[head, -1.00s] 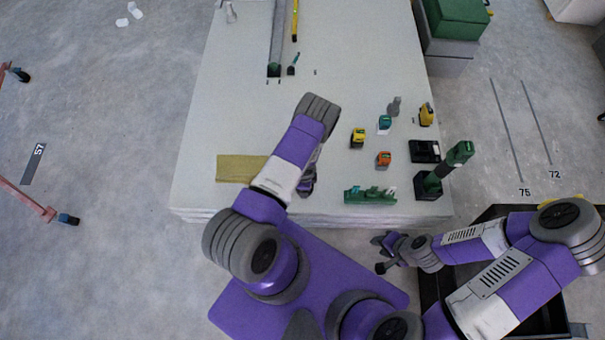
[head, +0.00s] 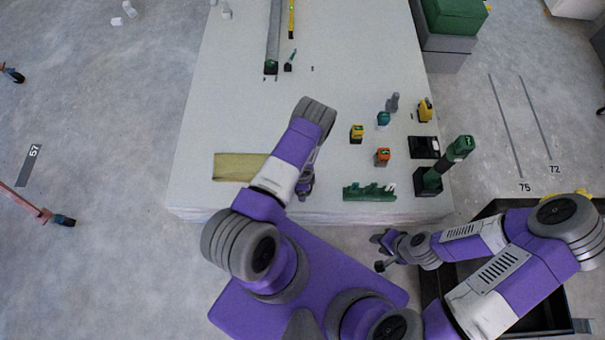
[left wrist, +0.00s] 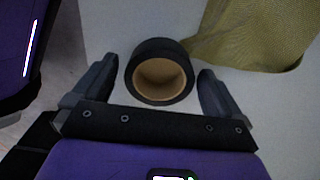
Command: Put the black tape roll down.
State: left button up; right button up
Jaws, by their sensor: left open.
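The black tape roll (left wrist: 158,46), with a tan cardboard core, shows in the left wrist view with its hole facing the camera. It appears to lie flat on the pale panel stack (head: 250,110). My left gripper (left wrist: 158,70) is open, one finger on each side of the roll, with narrow gaps. In the head view my left gripper (head: 306,185) is mostly behind its own arm at the panel's near edge, and the roll cannot be made out there. My right gripper (head: 380,252) is open and empty, off the panel's near right corner.
An olive cloth (head: 236,167) lies just left of my left gripper. A green rack (head: 369,192), an orange device (head: 382,157), a yellow device (head: 357,134) and a green drill (head: 455,152) stand to the right. The panel's middle left is clear.

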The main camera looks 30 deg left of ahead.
pick_arm(q)
jog(key=shift+r+p, duration=0.4)
jog(key=shift+r, duration=0.15)
notch_tip(320, 180, up, 11)
jog(key=p, duration=0.4)
jog(key=s+d+r+n+h, duration=0.2)
jog(key=s+d+r+n, duration=0.2)
jog(key=d+r+n, duration=0.2)
jog(key=s+d+r+n+h, duration=0.2)
jog(key=s+d+r+n, duration=0.3)
jog(key=d+r+n, duration=0.2)
jog(key=shift+s+d+n+t, duration=0.3)
jog(key=shift+d+n, duration=0.4)
jog(key=shift+d, duration=0.25)
jog(key=shift+r+p, duration=1.1)
jog(key=shift+r, duration=0.05)
